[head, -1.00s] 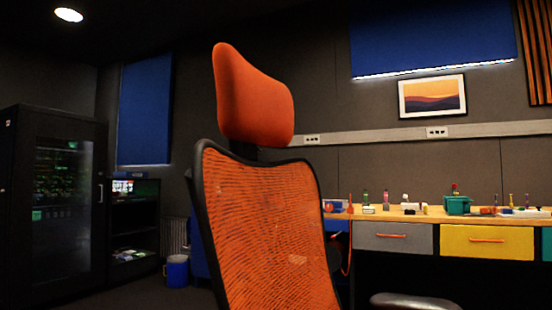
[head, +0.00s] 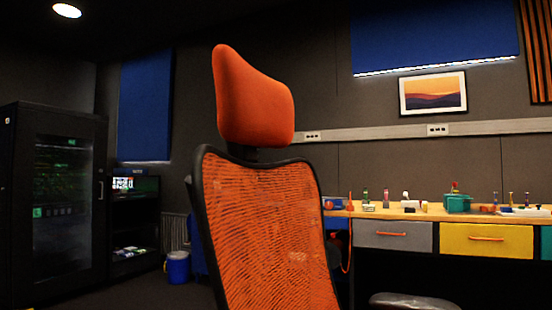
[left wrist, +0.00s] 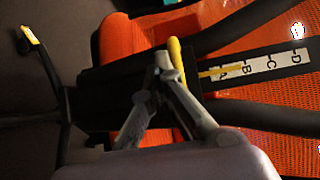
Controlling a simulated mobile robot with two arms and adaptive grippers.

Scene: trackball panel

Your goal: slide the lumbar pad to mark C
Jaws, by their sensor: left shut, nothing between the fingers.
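The orange mesh chair back (head: 265,235) stands in the middle of the head view, under an orange headrest (head: 253,98). In the left wrist view, a white scale (left wrist: 262,67) lettered A to D lies along a dark bar over the orange mesh. A yellow pointer (left wrist: 219,71) lies across it at A, with mark C (left wrist: 272,62) clear to the right. A dark piece, which seems to be the lumbar pad (left wrist: 98,82), is partly hidden behind my left gripper (left wrist: 164,60). That gripper is shut and empty, its tips beside an upright yellow tab (left wrist: 177,62). My right gripper is not in view.
A desk (head: 400,213) with small items and drawers stands behind the chair at the right. A dark cabinet (head: 55,200) and a blue bin (head: 177,267) stand at the left. A yellow-tipped dark lever (left wrist: 32,36) shows in the left wrist view.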

